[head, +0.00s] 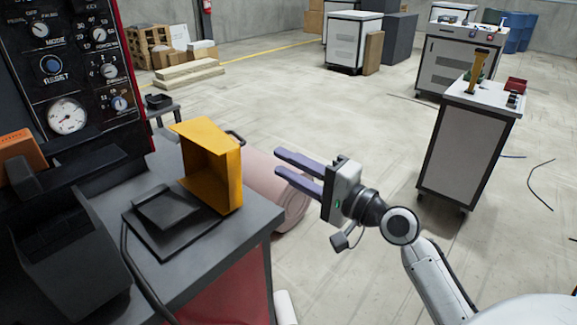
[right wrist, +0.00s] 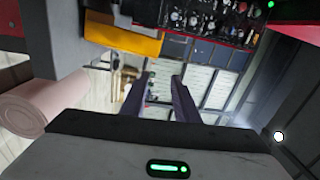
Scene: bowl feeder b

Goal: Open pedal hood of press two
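The yellow pedal hood (head: 222,180) stands raised on the edge of the black pedal base (head: 150,238), its hollow side facing the pedal. The black pedal (head: 166,206) is uncovered. The hood also shows at the upper left of the right wrist view (right wrist: 122,36). My right gripper (head: 278,162) is open and empty, in the air to the right of the hood and apart from it. Its two fingers (right wrist: 160,84) show with a gap between them in the right wrist view. My left gripper is not in view.
The pedal sits on a dark grey bench top (head: 245,235). A control panel (head: 65,75) with knobs and a gauge rises behind at left. A dark bin (head: 75,255) stands at lower left. A pink roll (head: 285,200) lies behind my right gripper. Open floor lies to the right.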

